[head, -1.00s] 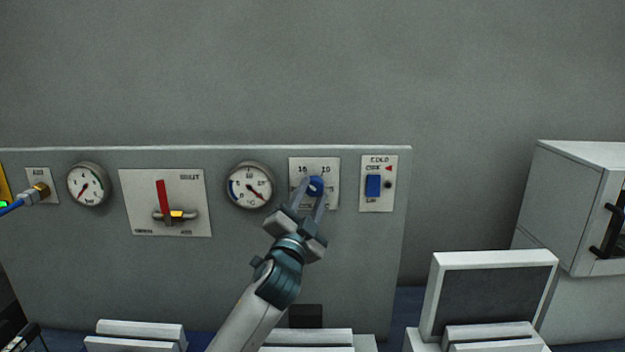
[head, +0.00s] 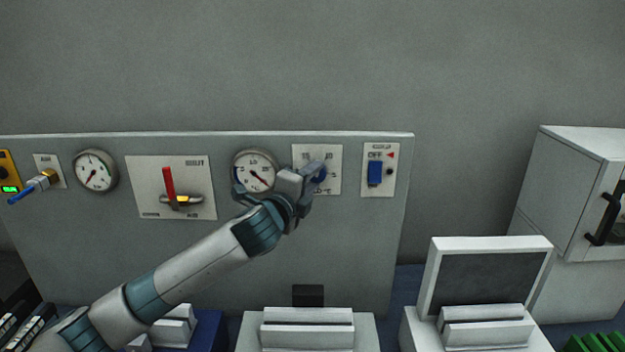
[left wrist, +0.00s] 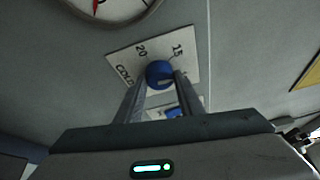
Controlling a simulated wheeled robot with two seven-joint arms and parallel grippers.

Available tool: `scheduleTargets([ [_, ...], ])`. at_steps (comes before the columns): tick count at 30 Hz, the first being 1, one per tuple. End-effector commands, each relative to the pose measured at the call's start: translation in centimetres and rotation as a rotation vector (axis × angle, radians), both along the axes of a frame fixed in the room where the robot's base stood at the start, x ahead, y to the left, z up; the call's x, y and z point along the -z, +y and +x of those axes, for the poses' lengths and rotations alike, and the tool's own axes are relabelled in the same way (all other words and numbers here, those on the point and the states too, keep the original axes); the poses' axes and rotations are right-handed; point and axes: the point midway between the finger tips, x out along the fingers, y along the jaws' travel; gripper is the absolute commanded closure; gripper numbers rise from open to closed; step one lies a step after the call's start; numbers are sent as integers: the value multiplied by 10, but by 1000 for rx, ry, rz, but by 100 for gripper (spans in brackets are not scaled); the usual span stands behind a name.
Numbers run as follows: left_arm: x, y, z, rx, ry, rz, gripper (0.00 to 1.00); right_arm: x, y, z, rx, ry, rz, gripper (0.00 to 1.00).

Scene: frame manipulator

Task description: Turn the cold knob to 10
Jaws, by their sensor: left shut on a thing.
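The blue cold knob (left wrist: 160,74) sits on a white plate (left wrist: 120,57) in the left wrist view. The plate shows the numbers 20 and 15 and the word COLD. My left gripper (left wrist: 158,82) is shut on the knob, one finger on each side. In the head view the plate (head: 333,184) is partly covered by my left gripper (head: 318,172), and the knob (head: 320,174) shows only in part. Where the knob's pointer stands cannot be read clearly. My right gripper does not show.
A round gauge (head: 255,171) is left of the knob plate. A blue switch (head: 375,173) on its own plate is to the right. A red lever (head: 168,182) and another gauge (head: 95,170) are farther left. White cabinet (head: 565,195) stands at right.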

Motion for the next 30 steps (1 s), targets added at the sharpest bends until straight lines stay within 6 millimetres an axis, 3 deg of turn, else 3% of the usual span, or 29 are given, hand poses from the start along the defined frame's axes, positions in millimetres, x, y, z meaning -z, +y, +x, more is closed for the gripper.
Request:
scheduleTargets([
  [15, -7, -1, 0, -1, -4, 401, 88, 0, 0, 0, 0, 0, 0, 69],
  [30, -6, -2, 0, -1, -2, 480, 88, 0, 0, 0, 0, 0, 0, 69],
])
